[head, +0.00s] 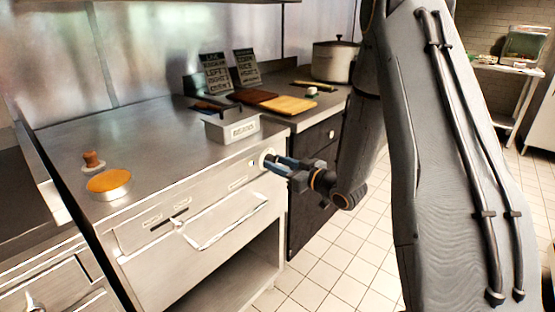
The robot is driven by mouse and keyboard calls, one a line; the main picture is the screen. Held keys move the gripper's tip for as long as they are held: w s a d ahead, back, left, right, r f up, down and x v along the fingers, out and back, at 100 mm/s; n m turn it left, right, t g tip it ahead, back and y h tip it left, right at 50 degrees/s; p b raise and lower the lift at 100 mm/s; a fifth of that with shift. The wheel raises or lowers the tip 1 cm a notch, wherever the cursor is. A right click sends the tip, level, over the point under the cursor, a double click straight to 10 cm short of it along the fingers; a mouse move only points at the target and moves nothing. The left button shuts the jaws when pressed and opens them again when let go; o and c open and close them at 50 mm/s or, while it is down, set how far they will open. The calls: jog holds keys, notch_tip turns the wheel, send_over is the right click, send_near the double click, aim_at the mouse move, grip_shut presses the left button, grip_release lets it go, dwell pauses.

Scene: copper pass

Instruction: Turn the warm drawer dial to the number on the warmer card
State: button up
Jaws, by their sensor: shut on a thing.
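The dial (266,158) is a pale round knob at the right end of the steel counter's front panel. My gripper (273,162) is shut on it from the right, and its fingers hide part of the knob. The number the dial points to is too small to read. Two dark cards with pale lettering, a left one (215,73) and a right one (246,68), stand at the back of the counter. I cannot tell which is the warmer card or read a number on them. The drawer front (195,228) below has a long bar handle.
A labelled grey bin (232,126) stands on the counter just above the dial. A round orange-topped tin (109,184) and a brown-knobbed piece (93,160) are at the left. Boards (287,104) and a pot (335,62) are behind. Tiled floor (333,262) is clear at the right.

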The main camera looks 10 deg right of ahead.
jog(key=shift+m+p, duration=0.35)
jog(key=shift+m, duration=0.15)
jog(key=o, duration=1)
jog(key=shift+o, duration=0.2)
jog(key=v, duration=0.7)
jog(key=shift+s+d, duration=0.25)
jog(key=shift+s, duration=0.1)
jog(key=shift+r, duration=0.1)
